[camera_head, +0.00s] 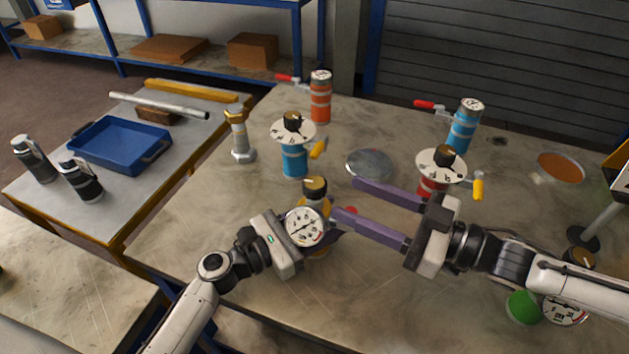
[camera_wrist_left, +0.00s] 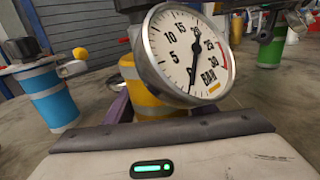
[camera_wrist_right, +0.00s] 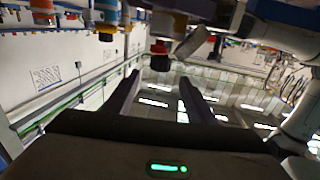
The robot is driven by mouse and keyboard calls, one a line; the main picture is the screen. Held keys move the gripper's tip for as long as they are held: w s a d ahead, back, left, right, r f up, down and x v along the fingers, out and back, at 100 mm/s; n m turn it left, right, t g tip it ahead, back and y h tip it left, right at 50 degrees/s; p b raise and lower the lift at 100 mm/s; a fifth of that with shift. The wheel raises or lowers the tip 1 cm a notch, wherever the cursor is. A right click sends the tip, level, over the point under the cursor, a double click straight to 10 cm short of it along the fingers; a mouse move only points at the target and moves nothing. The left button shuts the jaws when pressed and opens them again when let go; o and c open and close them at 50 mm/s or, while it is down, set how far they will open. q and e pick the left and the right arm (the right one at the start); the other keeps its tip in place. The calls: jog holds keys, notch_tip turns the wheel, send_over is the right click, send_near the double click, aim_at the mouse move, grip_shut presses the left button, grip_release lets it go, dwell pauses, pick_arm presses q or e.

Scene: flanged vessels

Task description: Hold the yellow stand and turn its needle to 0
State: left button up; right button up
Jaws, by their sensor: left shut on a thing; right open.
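The yellow stand (camera_head: 324,207) stands on the near middle of the table, with a black knob (camera_head: 314,186) on top. Its round white gauge (camera_head: 305,227) faces my left arm; it also shows in the left wrist view (camera_wrist_left: 185,50), marked in BAR. Its dark needle lies nearly upright across the dial; I cannot tell which end is the tip. My left gripper (camera_head: 322,238) is shut on the yellow stand (camera_wrist_left: 150,98) below the gauge. A red knob (camera_head: 350,210) shows at the stand's right side. My right gripper (camera_head: 346,198) is open, its fingers pointing at that knob, apparently without gripping it.
A blue stand (camera_head: 294,160) and a red stand (camera_head: 432,186) with white dials stand behind. Orange (camera_head: 320,102) and blue (camera_head: 464,130) cylinders stand farther back. A metal disc (camera_head: 370,164) lies behind the right fingers.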

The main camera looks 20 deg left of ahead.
aim_at(315, 182)
jog(key=a, duration=0.3)
jog(key=w+a, duration=0.1)
jog(key=a, duration=0.4)
jog(key=shift+w+a, duration=0.3)
jog(key=shift+w, duration=0.05)
jog(key=c, duration=1.1)
jog(key=shift+o, duration=0.2)
jog(key=shift+w+n+g, duration=0.1)
jog(key=shift+n+g, duration=0.5)
jog(key=shift+g, duration=0.6)
jog(key=o, duration=1.1)
jog(key=shift+c, duration=0.2)
jog(key=shift+d, duration=0.1)
